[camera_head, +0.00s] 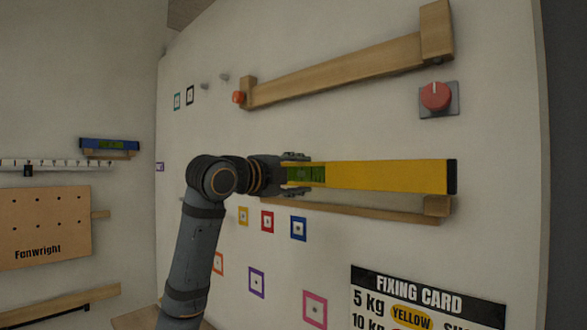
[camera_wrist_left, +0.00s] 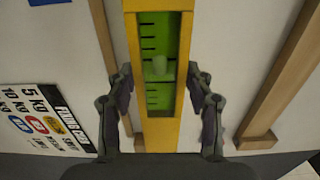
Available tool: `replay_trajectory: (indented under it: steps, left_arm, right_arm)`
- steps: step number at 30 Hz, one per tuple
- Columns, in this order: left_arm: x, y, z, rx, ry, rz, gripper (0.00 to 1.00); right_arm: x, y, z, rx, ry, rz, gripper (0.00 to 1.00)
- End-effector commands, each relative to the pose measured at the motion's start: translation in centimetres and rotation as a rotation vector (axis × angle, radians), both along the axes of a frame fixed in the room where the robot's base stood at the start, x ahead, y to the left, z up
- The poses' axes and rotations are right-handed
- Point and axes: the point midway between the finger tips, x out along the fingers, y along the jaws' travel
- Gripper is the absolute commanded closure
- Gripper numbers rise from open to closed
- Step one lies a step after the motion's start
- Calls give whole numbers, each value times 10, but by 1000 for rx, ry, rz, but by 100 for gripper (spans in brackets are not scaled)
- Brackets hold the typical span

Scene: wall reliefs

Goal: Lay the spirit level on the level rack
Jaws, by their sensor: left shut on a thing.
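The yellow spirit level (camera_head: 390,175) is held roughly horizontal in front of the wall, its black end cap at the right. My left gripper (camera_head: 306,172) is shut on it at the green vial window near its left end. In the left wrist view the level (camera_wrist_left: 186,60) runs between the two fingers, with the bubble in the green window. A wooden ledge with an end block (camera_head: 400,215) is just below the level, partly hidden by it; it looks like the level rack. I cannot tell any contact between level and ledge. My right gripper is not in view.
A wooden rail (camera_head: 340,80) with end blocks is above, beside a red knob (camera_head: 435,96). Coloured square markers (camera_head: 267,221) and a fixing card (camera_head: 430,300) are below. A blue level (camera_head: 110,144) sits on a small shelf at the left.

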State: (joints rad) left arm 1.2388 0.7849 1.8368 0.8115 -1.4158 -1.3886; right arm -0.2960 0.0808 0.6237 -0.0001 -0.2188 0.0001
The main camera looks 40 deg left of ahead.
Motion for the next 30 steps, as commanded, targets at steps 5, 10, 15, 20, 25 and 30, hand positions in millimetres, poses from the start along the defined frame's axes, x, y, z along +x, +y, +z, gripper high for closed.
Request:
replay_trajectory:
  steps: [5, 10, 15, 20, 25, 30]
  left_arm:
    - [16, -2, 4, -1, -2, -1, 84]
    - [31, -3, 5, -1, -3, -2, 84]
    - [47, -4, 5, -1, -1, -1, 84]
    - [58, -5, 4, -1, -2, -1, 84]
    - [65, -6, 3, 1, -4, -1, 84]
    - [67, -6, 1, 1, -4, 0, 84]
  right_arm:
    - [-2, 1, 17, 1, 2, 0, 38]
    - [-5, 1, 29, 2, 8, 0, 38]
    - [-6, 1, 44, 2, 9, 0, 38]
    - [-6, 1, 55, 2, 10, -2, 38]
    - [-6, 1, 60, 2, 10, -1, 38]
    - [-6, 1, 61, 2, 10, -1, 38]
